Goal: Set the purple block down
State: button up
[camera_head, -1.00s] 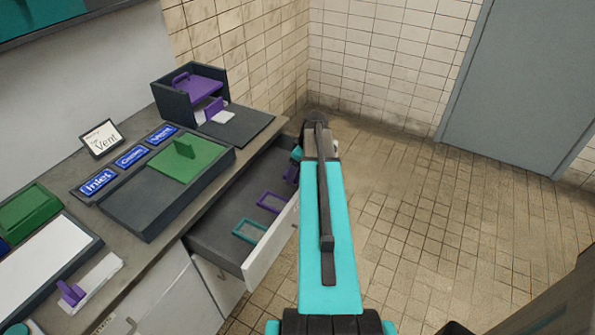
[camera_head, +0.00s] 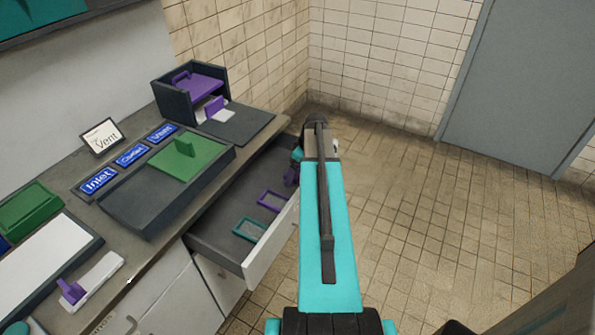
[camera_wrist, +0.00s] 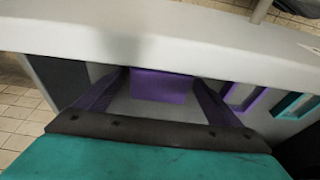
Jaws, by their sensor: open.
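The purple block (camera_wrist: 160,86) shows in the wrist view inside the open drawer, between the two purple fingers of my gripper (camera_wrist: 159,76). The fingers are spread, with a gap on each side of the block. The drawer's pale front edge hides part of the block, and I cannot tell exactly how it rests. In the head view my gripper (camera_head: 292,172) is mostly hidden behind my arm at the drawer's far right end. The block cannot be told apart from the fingers there.
The open drawer (camera_head: 217,235) also holds a purple frame (camera_head: 262,201) and a teal frame (camera_head: 241,229). Its white front (camera_head: 268,247) stands close by my arm. Above is a counter with a dark tray (camera_head: 140,215), a green plate (camera_head: 193,163) and a dark box (camera_head: 174,108). The tiled floor at right is clear.

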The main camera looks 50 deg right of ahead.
jog(key=shift+r, duration=0.25)
jog(key=b+v, duration=0.1)
jog(key=v, duration=1)
jog(key=shift+r, duration=0.4)
jog(key=shift+s+r, duration=0.1)
jog(key=shift+s, duration=0.05)
dwell(0.3)
